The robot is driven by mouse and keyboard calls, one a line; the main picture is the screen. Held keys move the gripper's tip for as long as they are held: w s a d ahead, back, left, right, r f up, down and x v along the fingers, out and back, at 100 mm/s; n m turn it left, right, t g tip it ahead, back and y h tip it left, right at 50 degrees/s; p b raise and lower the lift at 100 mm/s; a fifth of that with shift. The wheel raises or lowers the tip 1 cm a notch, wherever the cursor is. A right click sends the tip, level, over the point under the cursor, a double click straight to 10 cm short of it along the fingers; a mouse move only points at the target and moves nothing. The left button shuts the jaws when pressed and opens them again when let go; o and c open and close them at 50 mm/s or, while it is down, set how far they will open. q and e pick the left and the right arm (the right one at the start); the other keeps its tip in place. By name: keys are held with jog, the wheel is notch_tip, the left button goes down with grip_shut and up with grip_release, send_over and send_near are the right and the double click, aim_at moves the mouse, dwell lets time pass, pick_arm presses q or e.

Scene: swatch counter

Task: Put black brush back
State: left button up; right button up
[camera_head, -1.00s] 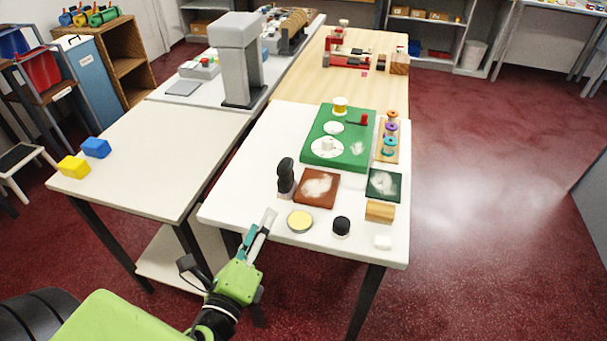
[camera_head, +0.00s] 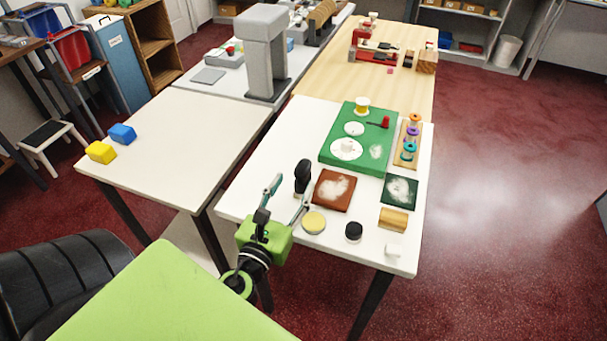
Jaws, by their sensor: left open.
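An upright black brush-like object with a rounded top (camera_head: 302,177) stands at the left edge of the white table (camera_head: 262,180), next to a brown swatch (camera_head: 333,190) with a white smear. A smaller black-topped round piece with a pale base (camera_head: 353,231) stands near the front edge; I cannot tell which of the two is the black brush. My left gripper (camera_head: 288,198) is open and empty, its fingers spread, just in front and left of the upright black object. One finger appears close to its base; contact cannot be told. My right gripper is not in view.
A yellow disc (camera_head: 314,222), a wooden block (camera_head: 393,219), a small white block (camera_head: 393,250) and a dark green swatch (camera_head: 398,190) lie nearby. A green board (camera_head: 335,150) and a ring rack (camera_head: 398,150) stand behind. The left table (camera_head: 180,130) is mostly clear.

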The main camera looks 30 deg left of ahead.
aim_at(308, 158)
pick_arm(q)
jog(key=shift+x, duration=1.1)
jog(key=p+x, duration=0.2)
jog(key=x, duration=0.2)
jog(key=shift+w+a, duration=0.1)
jog(key=shift+w, duration=0.5)
jog(key=shift+s, duration=0.1)
jog(key=shift+c, duration=0.3)
jog(key=c, duration=1.1)
grip_shut()
